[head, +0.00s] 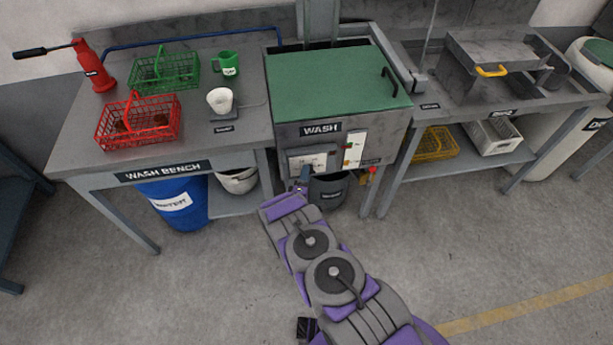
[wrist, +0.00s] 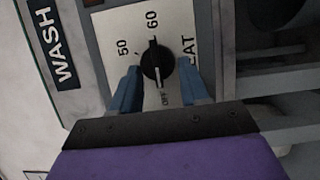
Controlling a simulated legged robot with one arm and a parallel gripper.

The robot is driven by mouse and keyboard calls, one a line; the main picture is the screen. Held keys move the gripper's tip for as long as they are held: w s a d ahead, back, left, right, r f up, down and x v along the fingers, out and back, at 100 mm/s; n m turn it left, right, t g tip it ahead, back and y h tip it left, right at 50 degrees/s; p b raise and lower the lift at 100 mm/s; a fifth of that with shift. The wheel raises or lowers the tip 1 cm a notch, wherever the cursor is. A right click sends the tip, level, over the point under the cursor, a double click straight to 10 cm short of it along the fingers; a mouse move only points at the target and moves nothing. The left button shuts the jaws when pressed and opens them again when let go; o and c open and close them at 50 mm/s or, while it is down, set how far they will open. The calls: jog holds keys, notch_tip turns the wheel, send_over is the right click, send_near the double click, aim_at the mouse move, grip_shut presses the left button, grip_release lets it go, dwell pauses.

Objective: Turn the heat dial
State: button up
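The heat dial (wrist: 157,62) is a round black knob on a pale plate (wrist: 108,25) marked 50, 60 and OFF, with HEAT partly hidden. A pale line on the dial points down toward OFF. My gripper (wrist: 158,70) has its blue fingers apart, one on each side of the dial. Whether either finger touches it is hard to tell. In the head view my gripper (head: 303,181) is at the front panel (head: 307,160) of the WASH tank (head: 288,133), and the dial is too small to make out.
The tank has a closed green lid (head: 330,85). A dark bucket (head: 330,192) stands below it, close to my arm. The wash bench (head: 80,150) at left holds red and green baskets. Another bench stands at right. The floor in front is open.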

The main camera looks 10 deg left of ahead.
jog(key=o, duration=0.4)
jog(key=shift+a, duration=0.25)
jog(key=shift+d, duration=0.15)
jog(key=shift+d, duration=0.1)
jog(key=s+a+p, duration=0.2)
jog(key=s+p, duration=0.1)
jog(key=s, duration=1.4)
jog(key=shift+a+f+p, duration=0.15)
jog(key=shift+p, duration=0.25)
jog(key=shift+s, duration=0.1)
